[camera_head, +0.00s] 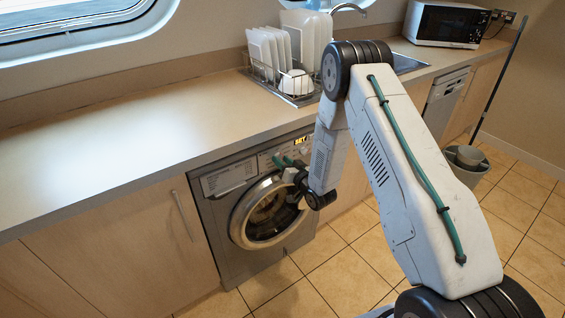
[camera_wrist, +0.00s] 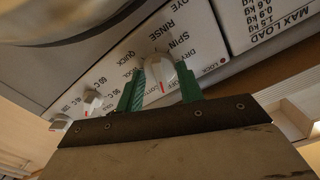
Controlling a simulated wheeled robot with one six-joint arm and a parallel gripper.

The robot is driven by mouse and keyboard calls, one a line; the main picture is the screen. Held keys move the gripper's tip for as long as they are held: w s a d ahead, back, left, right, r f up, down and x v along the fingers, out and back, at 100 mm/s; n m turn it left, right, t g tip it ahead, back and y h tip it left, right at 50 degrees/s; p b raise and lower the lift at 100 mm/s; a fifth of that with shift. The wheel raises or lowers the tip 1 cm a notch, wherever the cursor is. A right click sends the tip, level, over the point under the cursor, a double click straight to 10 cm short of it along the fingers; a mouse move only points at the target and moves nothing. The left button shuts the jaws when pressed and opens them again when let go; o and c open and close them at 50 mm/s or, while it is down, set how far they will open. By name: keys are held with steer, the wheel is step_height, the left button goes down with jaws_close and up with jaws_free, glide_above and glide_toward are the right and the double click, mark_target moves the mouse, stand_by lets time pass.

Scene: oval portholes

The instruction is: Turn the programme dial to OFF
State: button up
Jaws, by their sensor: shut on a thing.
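The programme dial (camera_wrist: 159,72) is a pale grey-white knob on the washing machine's control panel, ringed by printed words such as RINSE, SPIN, DRY and QUICK. My gripper (camera_wrist: 160,84) has its green fingers on either side of the dial and is shut on it. A small red mark shows at the dial's near side; I cannot read for certain which word the dial points to. In the head view my gripper (camera_head: 283,161) is at the panel above the round door, and its fingers hide the dial.
The washing machine (camera_head: 221,206) stands under the counter (camera_head: 120,150). Its lit amber display (camera_head: 300,141) is close to my gripper. A smaller knob (camera_wrist: 93,97) with temperature labels sits beside the dial. A dish rack (camera_head: 270,78) is on the counter; a bin (camera_head: 465,165) stands at right.

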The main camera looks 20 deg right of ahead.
steer(key=shift+n, duration=2.2)
steer(key=o, duration=1)
steer(key=shift+s, duration=0.1)
steer(key=v, duration=0.7)
steer(key=shift+s+d, duration=0.1)
steer(key=shift+s, duration=0.2)
